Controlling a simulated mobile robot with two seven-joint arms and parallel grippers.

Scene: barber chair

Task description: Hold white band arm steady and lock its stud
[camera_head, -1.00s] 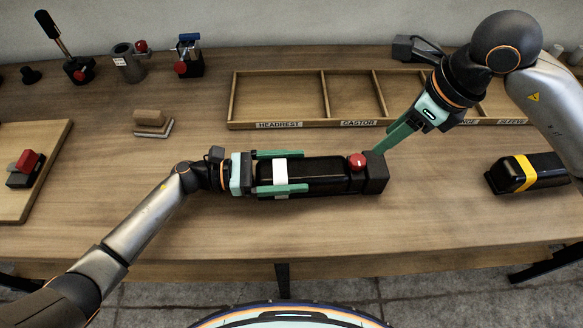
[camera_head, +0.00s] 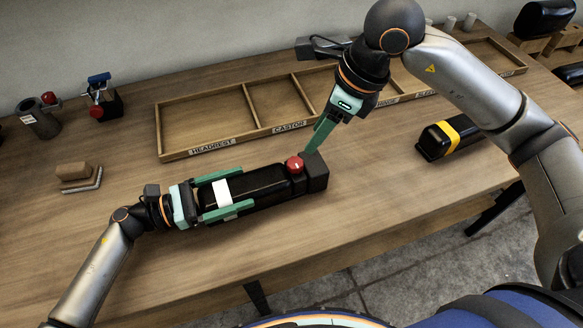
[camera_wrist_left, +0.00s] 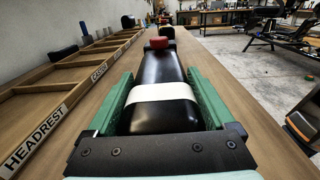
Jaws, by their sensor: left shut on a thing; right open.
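The white band arm (camera_head: 262,186) is a black padded armrest with a white band, lying on the workbench; it also shows in the left wrist view (camera_wrist_left: 160,72). Its red stud (camera_head: 295,164) sits on top near the dark block at its right end. My left gripper (camera_head: 229,199) is shut on the arm, one green finger along each side at the white band. My right gripper (camera_head: 309,148) is open, its green fingers pointing down just beside the stud and end block; whether they touch is unclear.
A wooden tray (camera_head: 160,135) with labelled compartments, including HEADREST and CASTOR, lies behind the arm. A black arm with a yellow band (camera_head: 447,135) lies to the right. A sanding block (camera_head: 77,175) and clamp-like fixtures (camera_head: 104,98) are at left. The front bench is clear.

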